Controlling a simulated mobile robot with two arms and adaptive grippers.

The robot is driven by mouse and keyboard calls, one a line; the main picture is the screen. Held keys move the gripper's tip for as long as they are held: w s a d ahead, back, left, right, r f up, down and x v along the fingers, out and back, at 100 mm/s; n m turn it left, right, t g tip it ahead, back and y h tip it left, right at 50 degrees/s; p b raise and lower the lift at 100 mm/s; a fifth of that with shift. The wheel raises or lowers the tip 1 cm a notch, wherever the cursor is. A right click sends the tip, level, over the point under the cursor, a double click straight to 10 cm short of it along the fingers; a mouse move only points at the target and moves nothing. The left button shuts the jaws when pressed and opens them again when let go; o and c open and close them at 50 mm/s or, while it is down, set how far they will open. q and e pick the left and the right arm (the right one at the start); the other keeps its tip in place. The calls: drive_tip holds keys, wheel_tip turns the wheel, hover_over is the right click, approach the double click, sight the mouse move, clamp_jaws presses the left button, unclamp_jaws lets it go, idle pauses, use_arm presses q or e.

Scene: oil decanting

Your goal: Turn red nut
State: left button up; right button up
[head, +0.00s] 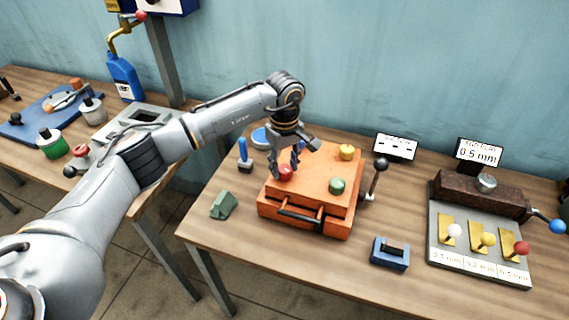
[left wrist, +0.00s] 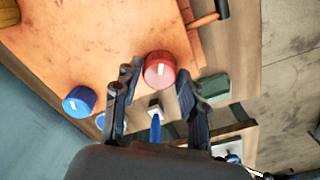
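The red nut (head: 285,172), round with a white mark on top, sits at the left front of the orange box (head: 320,222). It also shows in the left wrist view (left wrist: 160,70). My left gripper (head: 290,166) is over the box's left part, close to the red nut. In the left wrist view my left gripper (left wrist: 160,80) has its fingers spread, with the red nut showing at the gap between the tips. I cannot tell whether a finger touches it. My right gripper is not in view.
A green nut (head: 337,186), a yellow nut (head: 346,152) and a blue nut (left wrist: 79,100) also sit on the box. A lever (head: 376,178) stands at its right. A blue-handled tool (head: 243,152) and a green block (head: 224,205) lie left of it.

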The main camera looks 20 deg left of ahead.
use_arm(q)
drive_tip(key=c, duration=0.5)
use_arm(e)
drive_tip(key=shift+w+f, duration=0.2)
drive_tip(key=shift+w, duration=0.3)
use_arm(q)
drive_tip(key=n+b, duration=0.4)
drive_tip(key=shift+f, duration=0.25)
drive_tip(key=n+b, duration=0.2)
drive_tip(key=shift+n, duration=0.4)
drive_tip(key=n+b, duration=0.2)
drive_tip(key=n, duration=0.1)
drive_tip(key=shift+n, duration=0.4)
drive_tip(key=n+b, duration=0.2)
drive_tip(key=n, duration=0.4)
drive_tip(key=shift+r+b, duration=0.1)
drive_tip(key=shift+b, duration=0.2)
drive_tip(key=n+b, duration=0.1)
drive_tip(key=n, duration=0.2)
drive_tip(key=shift+n, duration=0.4)
drive_tip(key=shift+s+n+b, duration=0.1)
drive_tip(key=shift+n+b, duration=0.25)
drive_tip(key=shift+n, duration=1.25)
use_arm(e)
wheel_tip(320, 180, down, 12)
use_arm(q)
drive_tip(key=shift+n, duration=0.3)
